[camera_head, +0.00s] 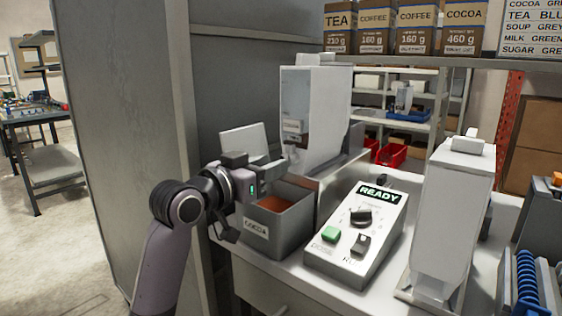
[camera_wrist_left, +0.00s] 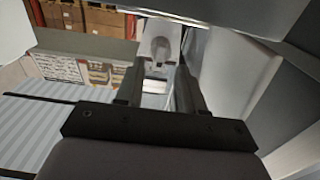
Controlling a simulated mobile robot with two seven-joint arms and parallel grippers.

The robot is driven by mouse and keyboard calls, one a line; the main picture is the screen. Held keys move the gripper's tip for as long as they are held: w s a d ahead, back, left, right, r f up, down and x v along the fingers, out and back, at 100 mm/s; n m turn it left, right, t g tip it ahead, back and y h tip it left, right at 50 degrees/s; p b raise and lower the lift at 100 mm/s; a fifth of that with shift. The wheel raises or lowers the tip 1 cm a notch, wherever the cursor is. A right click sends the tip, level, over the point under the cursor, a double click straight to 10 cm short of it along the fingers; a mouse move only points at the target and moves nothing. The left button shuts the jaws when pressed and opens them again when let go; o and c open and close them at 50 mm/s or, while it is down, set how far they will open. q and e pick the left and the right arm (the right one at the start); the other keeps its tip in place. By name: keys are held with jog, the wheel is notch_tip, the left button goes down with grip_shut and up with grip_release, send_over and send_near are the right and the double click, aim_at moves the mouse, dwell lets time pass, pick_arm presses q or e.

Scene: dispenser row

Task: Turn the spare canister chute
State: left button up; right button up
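A white canister (camera_head: 450,215) with a lidded top stands upright on the counter at the right, apart from my grippers. Another tall canister (camera_head: 315,115), with a clear front showing brown contents low down, stands behind the grey bin. My left gripper (camera_head: 272,168) is above the bin, near this canister's lower end. In the left wrist view its two dark fingers (camera_wrist_left: 158,78) are apart, with a pale spout-like part (camera_wrist_left: 160,42) seen between and beyond them. I cannot tell whether they touch it. My right gripper is not in view.
A grey bin (camera_head: 278,232) with brown contents stands below my left gripper. A control box (camera_head: 350,245) with a READY display, green button and knobs stands right of it. Labelled boxes (camera_head: 374,28) line the shelf above. Blue coils (camera_head: 528,285) are at far right.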

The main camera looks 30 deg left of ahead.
aim_at(288, 156)
pick_arm(q)
jog(key=shift+w+d, duration=0.15)
jog(key=shift+w, duration=1.7)
grip_shut()
